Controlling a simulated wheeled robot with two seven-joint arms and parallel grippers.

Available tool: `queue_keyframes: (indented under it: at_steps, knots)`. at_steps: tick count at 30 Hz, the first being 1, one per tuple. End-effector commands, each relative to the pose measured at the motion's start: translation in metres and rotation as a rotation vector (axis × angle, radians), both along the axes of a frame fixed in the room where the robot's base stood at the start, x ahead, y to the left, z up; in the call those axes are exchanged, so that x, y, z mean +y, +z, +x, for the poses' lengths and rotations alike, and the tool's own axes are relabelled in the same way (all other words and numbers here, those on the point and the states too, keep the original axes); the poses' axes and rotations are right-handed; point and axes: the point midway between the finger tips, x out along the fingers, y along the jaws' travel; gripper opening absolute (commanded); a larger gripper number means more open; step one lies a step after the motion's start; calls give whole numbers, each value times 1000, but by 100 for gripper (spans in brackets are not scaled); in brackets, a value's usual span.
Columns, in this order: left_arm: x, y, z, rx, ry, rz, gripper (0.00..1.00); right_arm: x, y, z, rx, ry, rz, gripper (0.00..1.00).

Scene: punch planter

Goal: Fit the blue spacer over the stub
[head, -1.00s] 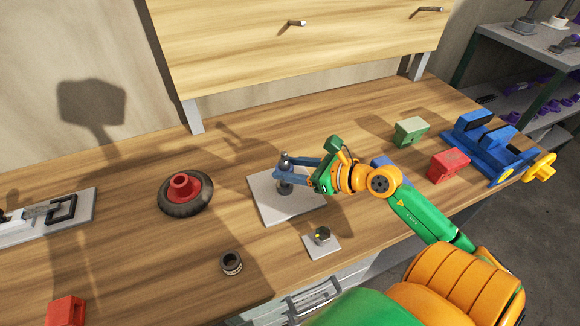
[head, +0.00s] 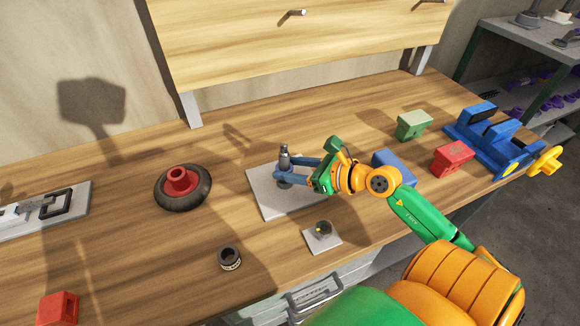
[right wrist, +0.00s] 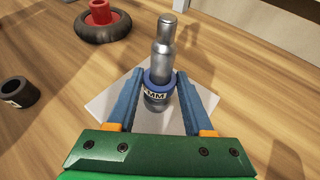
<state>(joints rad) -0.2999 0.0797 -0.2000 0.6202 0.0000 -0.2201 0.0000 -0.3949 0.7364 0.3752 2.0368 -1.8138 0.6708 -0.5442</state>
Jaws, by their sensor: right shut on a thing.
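The stub (head: 284,154) is a grey metal post with a narrower top, upright on a light grey square plate (head: 262,203). It also shows in the right wrist view (right wrist: 164,48). The blue spacer (right wrist: 159,83) is a short ring with a blue rim and a label reading "MM". It is around the stub, whose top sticks out above it. My right gripper (right wrist: 159,92) is shut on the spacer, one blue finger on each side. In the head view the right gripper (head: 285,175) hides most of the spacer. The spacer's lower edge is unclear. My left gripper is not in view.
A dark ring (head: 230,258) and a small plate with a dark knob (head: 323,234) stand in front. A wheel with red hub (head: 182,187) lies left. Green (head: 413,125), red (head: 453,159) and blue (head: 396,167) blocks and a blue vise (head: 490,138) are right.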

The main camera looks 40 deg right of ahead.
Motion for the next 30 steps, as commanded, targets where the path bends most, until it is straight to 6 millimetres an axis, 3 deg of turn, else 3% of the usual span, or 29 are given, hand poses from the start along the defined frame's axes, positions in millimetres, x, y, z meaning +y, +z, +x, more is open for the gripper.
queue_keyframes:
  at_steps: [19,20,23,24,30]
  knots:
    - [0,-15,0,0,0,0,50,0,-17,0,-1,0,1,0]
    - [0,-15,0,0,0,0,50,0,-17,0,-1,0,1,54]
    - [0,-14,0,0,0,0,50,0,-16,0,-1,0,1,81]
    - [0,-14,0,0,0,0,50,0,-16,0,-1,0,1,86]
    - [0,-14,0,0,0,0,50,0,-16,0,0,0,0,86]
